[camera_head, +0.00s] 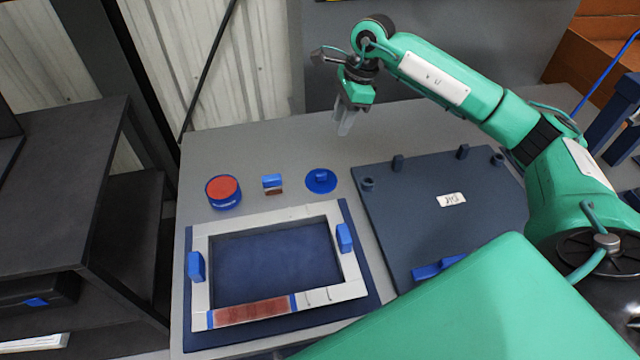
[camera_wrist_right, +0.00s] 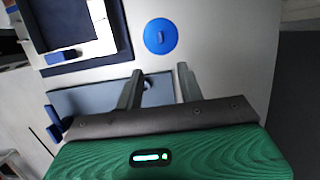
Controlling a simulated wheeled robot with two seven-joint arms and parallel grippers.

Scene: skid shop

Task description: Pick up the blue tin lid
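The blue tin lid (camera_head: 320,181) is a round blue disc with a small raised blue knob. It lies flat on the grey table, just behind the white frame. My right gripper (camera_head: 345,128) hangs above the table, behind and a little right of the lid, apart from it. In the right wrist view the lid (camera_wrist_right: 160,36) lies beyond the fingertips. The two fingers of my right gripper (camera_wrist_right: 160,72) are spread with nothing between them. My left gripper is not in view.
A round blue tin with red contents (camera_head: 223,191) and a small blue-handled block (camera_head: 272,183) stand left of the lid. A white frame on a blue board (camera_head: 202,240) lies in front. A dark panel with pegs (camera_head: 400,215) lies right. The table's back is clear.

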